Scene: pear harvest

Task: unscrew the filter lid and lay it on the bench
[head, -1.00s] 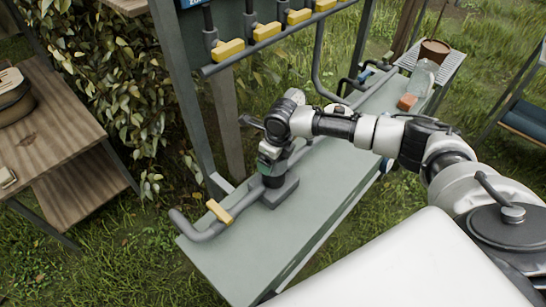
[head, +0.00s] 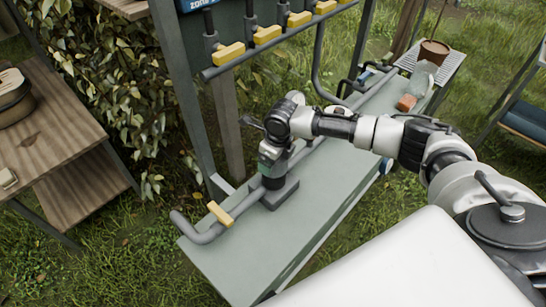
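The filter (head: 281,193) stands on the grey-green bench (head: 240,255), a grey block base in a pipe line with a dark round part on top. My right gripper (head: 272,178) points down onto the top of the filter from above. Its fingers and the lid overlap there and are too small to tell apart, so I cannot see whether the fingers are closed on the lid. No lid lies loose on the bench. My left gripper is not in view.
A grey pipe with a yellow handle (head: 220,213) lies left of the filter. Yellow-handled valves (head: 267,33) hang on the rack behind. The near bench top is bare.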

